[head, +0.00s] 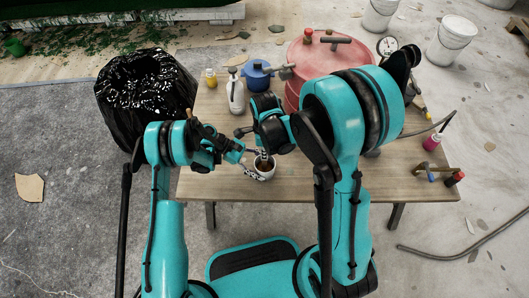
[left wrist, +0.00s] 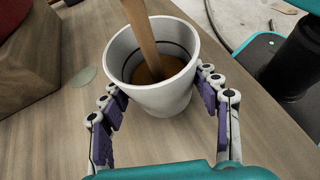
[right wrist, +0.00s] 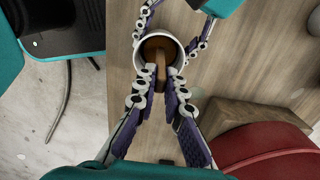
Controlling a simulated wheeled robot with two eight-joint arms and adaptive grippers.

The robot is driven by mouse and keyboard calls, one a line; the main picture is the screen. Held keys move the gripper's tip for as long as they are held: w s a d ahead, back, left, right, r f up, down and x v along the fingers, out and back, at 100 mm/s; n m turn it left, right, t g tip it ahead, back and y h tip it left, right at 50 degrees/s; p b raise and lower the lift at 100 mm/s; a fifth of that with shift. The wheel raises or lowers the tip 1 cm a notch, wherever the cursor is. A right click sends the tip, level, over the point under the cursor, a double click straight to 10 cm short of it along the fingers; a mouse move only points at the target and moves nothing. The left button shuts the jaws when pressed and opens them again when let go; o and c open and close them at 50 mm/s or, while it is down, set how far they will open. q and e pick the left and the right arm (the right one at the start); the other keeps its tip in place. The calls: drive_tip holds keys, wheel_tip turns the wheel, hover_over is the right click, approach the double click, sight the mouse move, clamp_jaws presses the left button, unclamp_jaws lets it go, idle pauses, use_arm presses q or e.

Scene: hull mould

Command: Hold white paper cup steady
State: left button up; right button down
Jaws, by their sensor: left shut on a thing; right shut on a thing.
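The white paper cup (head: 266,175) stands on the wooden table near its front edge. In the left wrist view the cup (left wrist: 160,95) looks upright and holds brown contents (left wrist: 158,68). My left gripper (left wrist: 160,86) is shut around the cup, one finger on each side. In the right wrist view my right gripper (right wrist: 161,78) is shut on a flat wooden stick (right wrist: 161,68). The stick's lower end is in the brown contents, inside the cup's rim (right wrist: 140,48). The stick's tip is hidden in the contents.
A white bottle (head: 236,95), a blue pot (head: 258,75) and a red rounded container (head: 310,60) stand farther back on the table (head: 225,183). A black bin bag (head: 147,95) is left of the table.

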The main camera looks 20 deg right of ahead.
drive_tip(key=shift+r, duration=4.3)
use_arm(q)
drive_tip(key=o, duration=0.6)
drive_tip(key=shift+o, duration=0.2)
drive_tip(key=shift+r, duration=0.15)
drive_tip(key=shift+r, duration=0.6)
drive_tip(key=o, duration=0.5)
